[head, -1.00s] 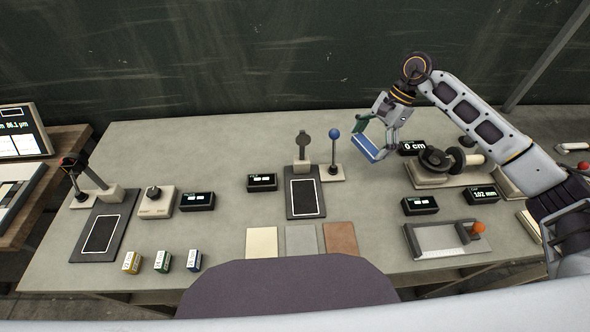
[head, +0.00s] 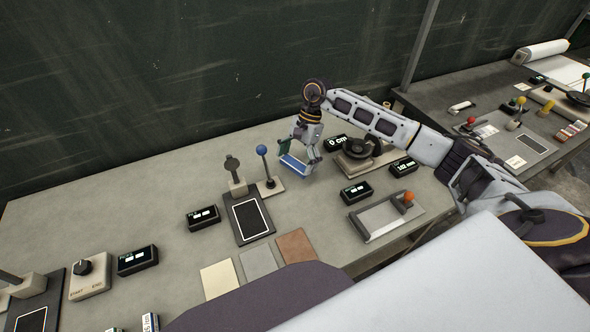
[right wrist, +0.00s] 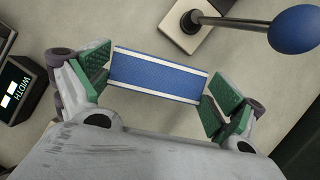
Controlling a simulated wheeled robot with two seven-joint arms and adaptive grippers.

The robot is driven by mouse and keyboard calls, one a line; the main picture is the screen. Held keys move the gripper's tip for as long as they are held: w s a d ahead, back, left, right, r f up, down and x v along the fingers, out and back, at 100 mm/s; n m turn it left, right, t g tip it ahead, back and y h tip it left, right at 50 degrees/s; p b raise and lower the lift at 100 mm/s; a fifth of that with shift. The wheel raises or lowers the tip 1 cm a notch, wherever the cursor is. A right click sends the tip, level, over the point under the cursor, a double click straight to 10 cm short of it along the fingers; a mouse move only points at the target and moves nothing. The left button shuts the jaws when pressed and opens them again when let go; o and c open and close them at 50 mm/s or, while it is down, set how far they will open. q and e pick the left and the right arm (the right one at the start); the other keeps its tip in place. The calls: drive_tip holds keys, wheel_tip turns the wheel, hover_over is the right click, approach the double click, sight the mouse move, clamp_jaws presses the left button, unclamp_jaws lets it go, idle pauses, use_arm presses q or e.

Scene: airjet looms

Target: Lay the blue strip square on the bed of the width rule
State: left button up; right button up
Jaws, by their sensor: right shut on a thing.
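The blue strip (head: 294,164) has pale edges and is held above the bench by my right gripper (head: 298,158). In the right wrist view the strip (right wrist: 158,75) spans the gap between the green finger pads of the right gripper (right wrist: 157,84), one pad at each short end. The width rule (head: 372,236) is a grey frame with a pale bed (head: 383,217) and an orange knob (head: 408,197). It lies at the bench's front right, to the right of and nearer than the gripper. Its bed looks empty. My left gripper is not in view.
A blue-ball lever (head: 262,151) stands just left of the strip. A display (head: 356,192) lies between gripper and rule, and a dark hand-wheel device (head: 361,150) stands behind the rule. Three flat swatches (head: 258,262) lie at the front edge.

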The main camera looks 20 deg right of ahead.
sight(298, 161)
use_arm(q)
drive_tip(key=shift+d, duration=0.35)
use_arm(e)
drive_tip(key=shift+f, duration=0.5)
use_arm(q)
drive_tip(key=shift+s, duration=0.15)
use_arm(e)
drive_tip(key=shift+f, duration=1.15)
drive_tip(key=shift+f+p, duration=0.3)
drive_tip(key=shift+f, duration=0.4)
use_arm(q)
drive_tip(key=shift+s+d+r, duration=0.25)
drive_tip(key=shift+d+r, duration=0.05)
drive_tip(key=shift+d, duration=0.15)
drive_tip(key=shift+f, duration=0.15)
use_arm(e)
drive_tip(key=shift+f, duration=0.15)
